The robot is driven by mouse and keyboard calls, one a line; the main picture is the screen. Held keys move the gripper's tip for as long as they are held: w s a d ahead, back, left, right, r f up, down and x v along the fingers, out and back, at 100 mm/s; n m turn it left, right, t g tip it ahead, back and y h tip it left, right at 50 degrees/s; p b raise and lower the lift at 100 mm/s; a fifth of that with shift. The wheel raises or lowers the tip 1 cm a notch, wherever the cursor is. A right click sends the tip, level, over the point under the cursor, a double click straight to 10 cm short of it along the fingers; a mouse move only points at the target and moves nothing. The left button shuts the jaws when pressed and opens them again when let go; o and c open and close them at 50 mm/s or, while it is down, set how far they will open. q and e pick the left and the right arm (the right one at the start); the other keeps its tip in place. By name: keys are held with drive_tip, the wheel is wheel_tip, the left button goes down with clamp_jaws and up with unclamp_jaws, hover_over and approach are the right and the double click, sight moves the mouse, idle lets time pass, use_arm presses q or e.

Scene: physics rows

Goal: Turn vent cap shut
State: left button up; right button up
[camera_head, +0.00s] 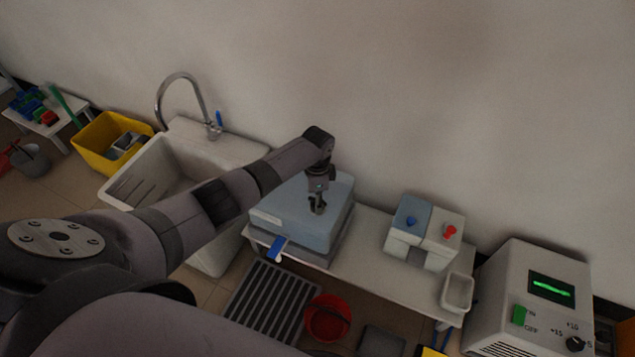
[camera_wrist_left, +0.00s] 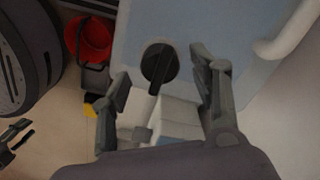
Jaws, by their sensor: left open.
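The vent cap (camera_wrist_left: 159,64) is a dark round knob with a bar handle, on the blue lid (camera_wrist_left: 190,25) of a box. In the wrist view its bar points toward the bottom of the picture. My left gripper (camera_wrist_left: 163,82) is open, with one finger on each side of the cap and visible gaps to it. In the head view, my left gripper (camera_head: 317,208) points down over the blue-lidded box (camera_head: 300,227) and hides the cap. A dark jaw-like shape at the wrist view's left edge may be my right gripper (camera_wrist_left: 14,134); its state is unclear.
The box stands on a white bench (camera_head: 375,262) against the wall. A sink (camera_head: 150,172) is to its left. A two-part block with blue and red knobs (camera_head: 425,230) and a white tray (camera_head: 457,292) are to its right. A red bucket (camera_head: 327,318) sits below.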

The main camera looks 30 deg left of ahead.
use_arm(q)
wheel_tip(320, 180, up, 10)
idle(0.3)
drive_tip(key=shift+f, duration=0.15)
